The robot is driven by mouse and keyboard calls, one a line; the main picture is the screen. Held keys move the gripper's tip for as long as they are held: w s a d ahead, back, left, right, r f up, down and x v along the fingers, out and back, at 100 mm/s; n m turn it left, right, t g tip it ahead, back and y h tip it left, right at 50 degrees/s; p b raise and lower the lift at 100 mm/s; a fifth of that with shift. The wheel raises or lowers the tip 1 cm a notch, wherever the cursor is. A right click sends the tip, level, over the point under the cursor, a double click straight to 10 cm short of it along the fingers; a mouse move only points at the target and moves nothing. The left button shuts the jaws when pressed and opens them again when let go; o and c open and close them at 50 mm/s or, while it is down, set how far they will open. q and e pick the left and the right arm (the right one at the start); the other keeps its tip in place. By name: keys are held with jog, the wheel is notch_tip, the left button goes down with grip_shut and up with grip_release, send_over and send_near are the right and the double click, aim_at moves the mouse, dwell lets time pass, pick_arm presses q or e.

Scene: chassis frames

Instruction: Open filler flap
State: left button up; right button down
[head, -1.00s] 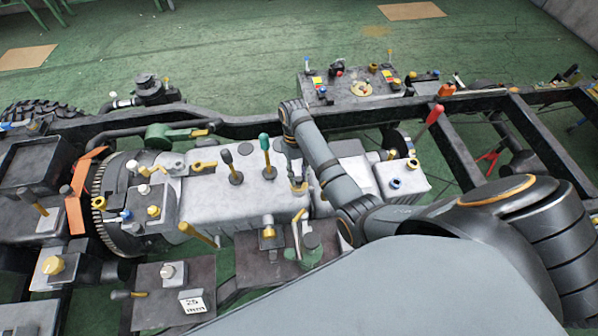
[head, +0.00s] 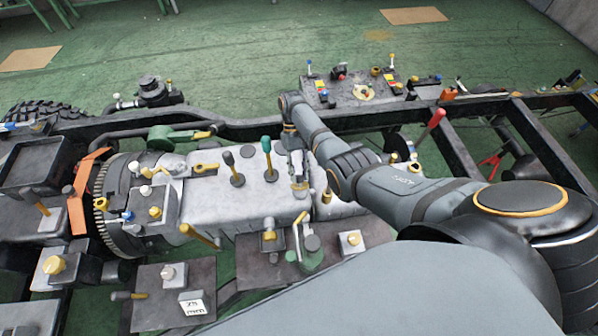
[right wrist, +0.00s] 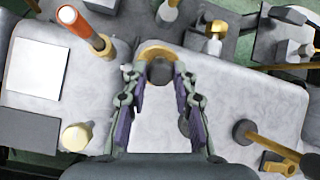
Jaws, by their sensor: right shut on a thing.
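My right gripper (head: 299,190) is low over the grey machine housing (head: 230,205) in the head view, right of two lever handles. In the right wrist view my right gripper (right wrist: 158,80) has its fingers on both sides of a dark round knob (right wrist: 160,72) with a curved brass piece (right wrist: 155,51) at its far side, and is shut on it. I cannot tell for sure whether this is the filler flap. The fingers and wrist hide much of the part in the head view. My left gripper is not in view.
A dark-knobbed lever (head: 231,163) and a green-knobbed lever (head: 267,152) stand left of my right gripper. A red handle (head: 432,125) stands at the right by the dark frame rail (head: 455,155). A control panel (head: 350,93) lies behind the arm.

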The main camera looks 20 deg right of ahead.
jog(key=shift+f, duration=0.1)
jog(key=c, duration=1.1)
grip_release()
jog(key=shift+o, duration=0.2)
